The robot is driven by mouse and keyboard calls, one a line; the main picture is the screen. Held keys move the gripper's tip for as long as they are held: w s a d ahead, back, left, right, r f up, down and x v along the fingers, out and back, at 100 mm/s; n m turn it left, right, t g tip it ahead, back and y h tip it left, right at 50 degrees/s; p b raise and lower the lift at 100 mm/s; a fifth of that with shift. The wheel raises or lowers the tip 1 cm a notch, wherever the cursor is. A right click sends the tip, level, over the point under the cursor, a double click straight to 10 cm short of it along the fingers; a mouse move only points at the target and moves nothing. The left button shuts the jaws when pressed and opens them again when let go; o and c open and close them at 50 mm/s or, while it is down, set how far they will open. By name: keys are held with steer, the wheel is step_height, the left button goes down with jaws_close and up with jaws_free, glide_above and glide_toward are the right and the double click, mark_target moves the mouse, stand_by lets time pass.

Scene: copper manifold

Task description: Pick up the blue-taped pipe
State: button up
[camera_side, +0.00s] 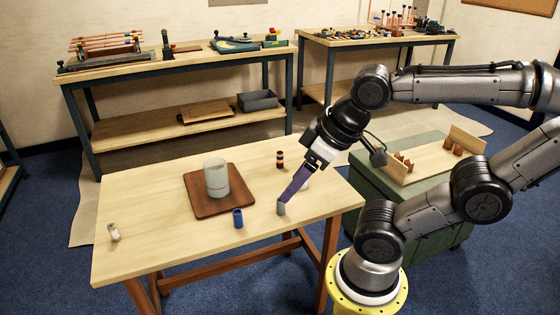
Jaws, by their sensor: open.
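A short upright piece wrapped in blue (238,218), which looks like the blue-taped pipe, stands near the front edge of the wooden table. My gripper (286,197) reaches down to the right of it, clearly apart from it. Its long purple-blue fingers slant down to the left, and their tips appear at the top of a short grey piece (281,209). I cannot tell whether they touch that piece. The jaws are open, though the gap between the fingers is hard to see from this side.
A pale grey cylinder (216,178) stands on a brown square board (206,209). A black-and-orange banded piece (280,158) stands behind my gripper, and a whitish piece (113,232) stands at the far left. A pale object is partly hidden behind the fingers. The table's left part is mostly clear.

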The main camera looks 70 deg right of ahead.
steer(key=w+d+r+m+t+h, duration=0.15)
steer(key=w+d+r, duration=0.25)
steer(key=w, duration=0.5)
steer(key=w+d+r+m+h, duration=0.1)
steer(key=w+d+r+m, duration=0.3)
steer(key=w, duration=0.5)
steer(key=w+d+f+m+h, duration=0.1)
steer(key=w+d+f, duration=0.1)
steer(key=w+d, duration=0.35)
steer(key=w+d+f, duration=0.2)
steer(key=d+f, duration=0.1)
steer(key=d, duration=0.5)
steer(key=m+g, duration=0.5)
glide_toward(280, 154)
steer(key=shift+h, duration=0.25)
steer(key=x, duration=1.3)
steer(key=shift+s+a, duration=0.1)
steer(key=shift+a, duration=0.05)
